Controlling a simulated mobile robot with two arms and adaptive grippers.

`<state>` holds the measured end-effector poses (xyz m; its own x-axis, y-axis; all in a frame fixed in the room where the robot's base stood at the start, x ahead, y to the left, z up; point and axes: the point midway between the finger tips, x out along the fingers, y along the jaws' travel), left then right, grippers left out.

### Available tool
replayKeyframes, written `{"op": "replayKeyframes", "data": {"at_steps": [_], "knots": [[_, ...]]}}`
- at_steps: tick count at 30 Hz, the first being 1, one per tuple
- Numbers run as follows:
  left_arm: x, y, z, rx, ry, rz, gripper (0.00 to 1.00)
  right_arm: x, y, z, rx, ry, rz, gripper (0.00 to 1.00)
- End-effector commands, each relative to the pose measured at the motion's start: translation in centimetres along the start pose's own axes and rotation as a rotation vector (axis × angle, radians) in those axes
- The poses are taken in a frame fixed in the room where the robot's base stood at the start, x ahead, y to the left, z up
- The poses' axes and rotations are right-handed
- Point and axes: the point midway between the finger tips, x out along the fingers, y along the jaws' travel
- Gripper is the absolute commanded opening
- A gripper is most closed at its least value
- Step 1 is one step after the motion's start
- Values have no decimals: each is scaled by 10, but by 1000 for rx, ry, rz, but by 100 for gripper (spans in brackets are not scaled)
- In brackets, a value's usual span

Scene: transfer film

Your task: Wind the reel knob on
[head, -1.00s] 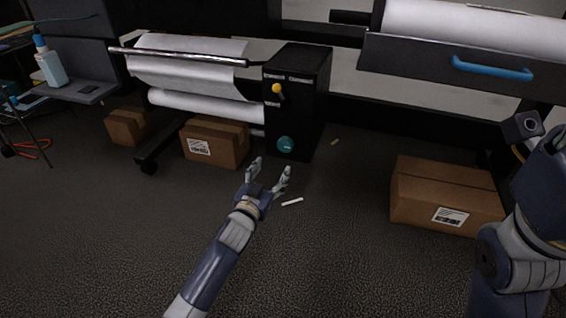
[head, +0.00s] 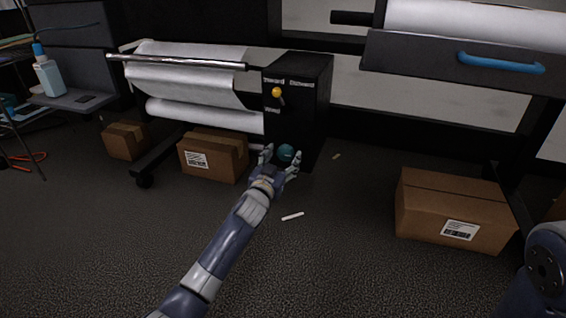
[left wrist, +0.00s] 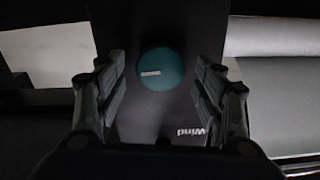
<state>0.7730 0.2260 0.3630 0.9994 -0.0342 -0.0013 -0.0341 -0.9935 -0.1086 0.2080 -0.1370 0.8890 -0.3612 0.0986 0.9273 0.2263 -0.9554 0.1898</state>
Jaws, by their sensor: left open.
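The reel knob (head: 285,153) is a round teal knob low on the front of the black control box (head: 310,110). In the left wrist view the knob (left wrist: 161,69) shows a pale mark and sits ahead between the fingers. My left gripper (head: 280,163) is open, with its fingers at either side of the knob in the head view. In the left wrist view the open left gripper (left wrist: 165,85) shows gaps between its fingers and the knob, and touches nothing that I can see. A "Wind" label shows upside down on the box. My right gripper is out of view.
A yellow lever (head: 277,92) is higher on the box. White film rolls (head: 205,114) are to its left. Cardboard boxes stand on the floor below the rolls (head: 214,155) and at the right (head: 455,205). A small white strip (head: 292,216) lies on the open floor.

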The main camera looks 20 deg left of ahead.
Motion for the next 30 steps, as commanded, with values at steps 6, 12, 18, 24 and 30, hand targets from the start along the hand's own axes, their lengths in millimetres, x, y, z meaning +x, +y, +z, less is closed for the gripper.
{"op": "replayKeyframes", "data": {"at_steps": [6,12,18,24,30], "knots": [[8,0,0,1,0,0,62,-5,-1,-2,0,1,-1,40],[9,0,-1,1,0,0,62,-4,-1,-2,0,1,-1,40],[9,0,-1,0,0,0,28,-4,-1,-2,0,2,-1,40],[9,0,-1,1,0,0,18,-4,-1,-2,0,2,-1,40],[8,0,-2,31,0,0,18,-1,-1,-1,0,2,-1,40]]}}
